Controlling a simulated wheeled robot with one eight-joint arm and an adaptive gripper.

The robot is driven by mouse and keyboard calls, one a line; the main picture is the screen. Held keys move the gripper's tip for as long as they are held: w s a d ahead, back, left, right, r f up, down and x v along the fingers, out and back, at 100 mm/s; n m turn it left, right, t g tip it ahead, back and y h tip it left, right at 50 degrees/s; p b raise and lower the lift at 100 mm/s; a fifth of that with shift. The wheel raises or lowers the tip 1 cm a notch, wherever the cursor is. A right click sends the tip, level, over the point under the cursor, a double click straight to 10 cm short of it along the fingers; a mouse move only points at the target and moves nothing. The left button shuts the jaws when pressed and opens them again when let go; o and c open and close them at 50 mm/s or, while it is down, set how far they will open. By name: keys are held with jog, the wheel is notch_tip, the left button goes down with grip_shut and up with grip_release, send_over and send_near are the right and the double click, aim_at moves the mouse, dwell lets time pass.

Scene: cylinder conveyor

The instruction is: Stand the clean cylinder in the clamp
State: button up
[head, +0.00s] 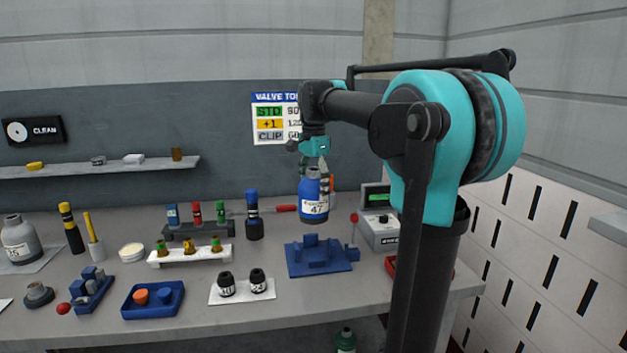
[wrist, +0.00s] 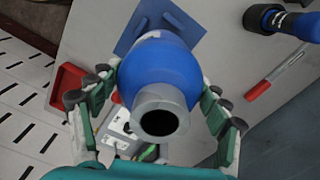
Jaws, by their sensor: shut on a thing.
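My gripper (head: 314,172) is shut on a blue cylinder (head: 313,205) with a white label reading 47 and a grey neck. The cylinder hangs about upright in the air, above a blue clamp fixture (head: 320,262) on the bench, apart from it. In the wrist view the fingers lie on both sides of the cylinder (wrist: 160,75), its open grey neck facing the camera. The clamp's blue plate (wrist: 185,22) shows behind it, partly hidden by the cylinder.
A grey control box (head: 380,229) with a green screen stands right of the clamp, beside a red-knobbed lever (head: 354,218). A white mat (head: 242,292) with two black jars is front left.

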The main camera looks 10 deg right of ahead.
notch_tip(320, 180, down, 13)
jog(key=shift+r, duration=0.1)
dwell(0.6)
jog(key=o, duration=1.9)
jog(key=shift+f, duration=0.2)
jog(key=shift+c, duration=0.2)
notch_tip(320, 180, up, 12)
jog(key=shift+r, duration=0.15)
